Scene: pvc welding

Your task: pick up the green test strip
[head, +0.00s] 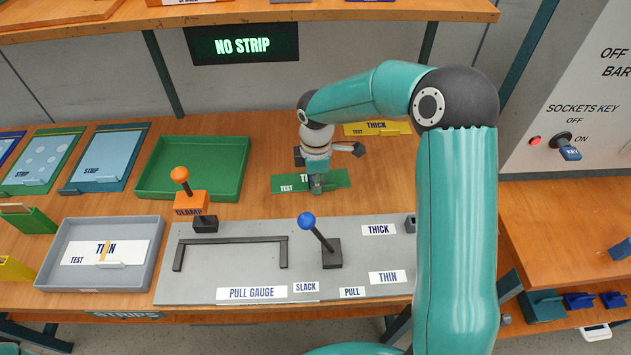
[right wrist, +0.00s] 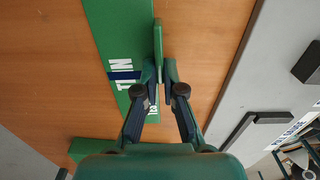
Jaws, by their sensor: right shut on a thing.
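The green test strip (head: 333,178) lies on the wooden bench behind the grey gauge plate, with a THIN label that shows in the right wrist view. My right gripper (head: 317,184) comes down over the strip's middle and hides part of its label. In the right wrist view, my right gripper (right wrist: 160,76) is shut on the raised green fin of the strip (right wrist: 113,30). The strip appears to rest on the bench; I cannot tell any lift. My left gripper is not in view.
A yellow THICK strip (head: 378,129) lies just behind. An empty green tray (head: 150,185) and a grey tray (head: 150,262) stand left. The display (head: 242,45) reads NO STRIP.

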